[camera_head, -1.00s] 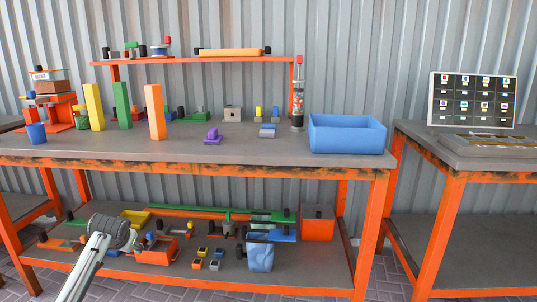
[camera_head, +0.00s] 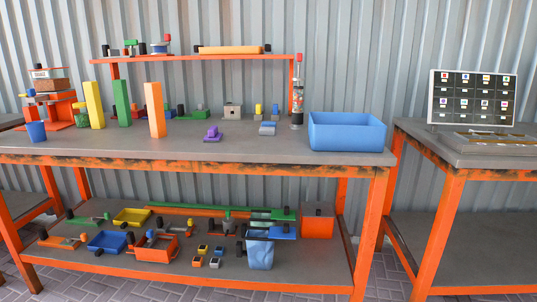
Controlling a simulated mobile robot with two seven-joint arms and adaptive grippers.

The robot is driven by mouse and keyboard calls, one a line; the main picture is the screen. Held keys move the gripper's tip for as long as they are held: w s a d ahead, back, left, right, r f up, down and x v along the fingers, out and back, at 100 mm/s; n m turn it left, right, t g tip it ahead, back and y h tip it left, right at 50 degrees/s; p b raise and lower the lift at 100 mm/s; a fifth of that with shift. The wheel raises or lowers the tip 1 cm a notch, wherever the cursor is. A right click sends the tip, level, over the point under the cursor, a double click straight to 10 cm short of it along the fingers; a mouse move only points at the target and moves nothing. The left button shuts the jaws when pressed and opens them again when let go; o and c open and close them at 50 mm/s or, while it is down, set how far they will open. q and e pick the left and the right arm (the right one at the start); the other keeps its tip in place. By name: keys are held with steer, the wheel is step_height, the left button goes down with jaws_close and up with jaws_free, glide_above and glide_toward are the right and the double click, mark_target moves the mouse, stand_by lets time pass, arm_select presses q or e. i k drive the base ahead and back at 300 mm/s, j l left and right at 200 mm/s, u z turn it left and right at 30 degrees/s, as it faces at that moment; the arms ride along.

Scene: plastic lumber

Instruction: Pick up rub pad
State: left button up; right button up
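No thing in view is plainly marked as a rub pad. A small purple block with a raised grip (camera_head: 212,134) sits on the middle of the grey workbench top (camera_head: 330,160). A small blue and grey block (camera_head: 267,129) lies to its right, close to the blue bin. I cannot tell which of these, if either, is the rub pad. Neither of my grippers is in view.
A large blue bin (camera_head: 346,131) stands at the bench's right end. Yellow (camera_head: 93,105), green (camera_head: 122,104) and orange (camera_head: 154,110) posts stand upright at left. A blue cup (camera_head: 36,132) is near the left end. The lower shelf (camera_head: 320,270) holds trays and tools. The front middle of the bench is clear.

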mark_target(213, 136)
steer(key=i+j, duration=0.1)
steer(key=j, duration=0.35)
steer(key=i+j, duration=0.1)
steer(key=j, duration=0.4)
steer(key=i+j+z, duration=0.1)
steer(key=j, duration=0.35)
